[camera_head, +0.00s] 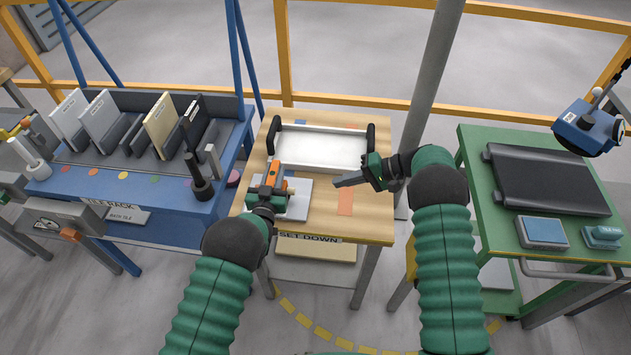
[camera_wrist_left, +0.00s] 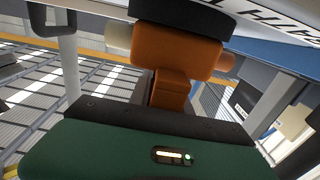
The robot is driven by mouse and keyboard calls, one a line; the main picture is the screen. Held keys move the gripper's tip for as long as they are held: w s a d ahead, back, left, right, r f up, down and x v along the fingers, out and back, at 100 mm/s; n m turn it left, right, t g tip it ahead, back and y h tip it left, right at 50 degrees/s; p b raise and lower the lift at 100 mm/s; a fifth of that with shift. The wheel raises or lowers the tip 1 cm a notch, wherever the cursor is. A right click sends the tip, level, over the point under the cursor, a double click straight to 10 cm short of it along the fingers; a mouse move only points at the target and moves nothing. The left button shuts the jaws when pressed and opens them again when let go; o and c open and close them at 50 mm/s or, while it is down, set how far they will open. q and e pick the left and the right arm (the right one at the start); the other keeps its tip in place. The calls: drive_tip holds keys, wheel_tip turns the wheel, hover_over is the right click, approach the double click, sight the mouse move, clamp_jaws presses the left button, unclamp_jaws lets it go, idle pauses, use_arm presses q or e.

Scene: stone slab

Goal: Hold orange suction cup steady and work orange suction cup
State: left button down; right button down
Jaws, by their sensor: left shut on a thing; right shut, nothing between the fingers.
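The orange suction cup (camera_head: 275,172) is in my left gripper (camera_head: 270,190), over a pale slab (camera_head: 298,205) on the wooden table. In the left wrist view the orange body of the suction cup (camera_wrist_left: 175,52) fills the top centre, with a black disc beyond it. My left gripper is shut on it; its fingertips are largely hidden in the head view. I cannot tell whether the cup touches the slab. My right gripper (camera_head: 347,181) is shut and empty, to the right of the suction cup, with its fingers pointing left over the table.
A white tray (camera_head: 320,133) with dark handles stands at the back of the wooden table (camera_head: 375,215). A blue rack (camera_head: 140,195) with upright slabs is at left. A green cart (camera_head: 485,225) with a black case (camera_head: 548,180) is at right. A grey post (camera_head: 428,85) rises behind my right arm.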

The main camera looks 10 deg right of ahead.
idle(0.4)
drive_tip(key=shift+s+d, duration=0.25)
drive_tip(key=shift+d, duration=0.25)
drive_tip(key=shift+s+d, duration=0.2)
drive_tip(key=shift+d, duration=0.25)
approach(291, 191)
drive_tip(key=f, duration=0.4)
drive_tip(key=shift+w+a+f, duration=0.1)
drive_tip(key=shift+w+a, duration=0.15)
drive_tip(key=shift+w, duration=0.15)
drive_tip(key=a, duration=0.1)
drive_tip(key=w+a, duration=0.1)
drive_tip(key=shift+a, duration=0.25)
drive_tip(key=shift+w+a, duration=0.1)
drive_tip(key=shift+a, duration=0.4)
drive_tip(key=shift+a, duration=0.1)
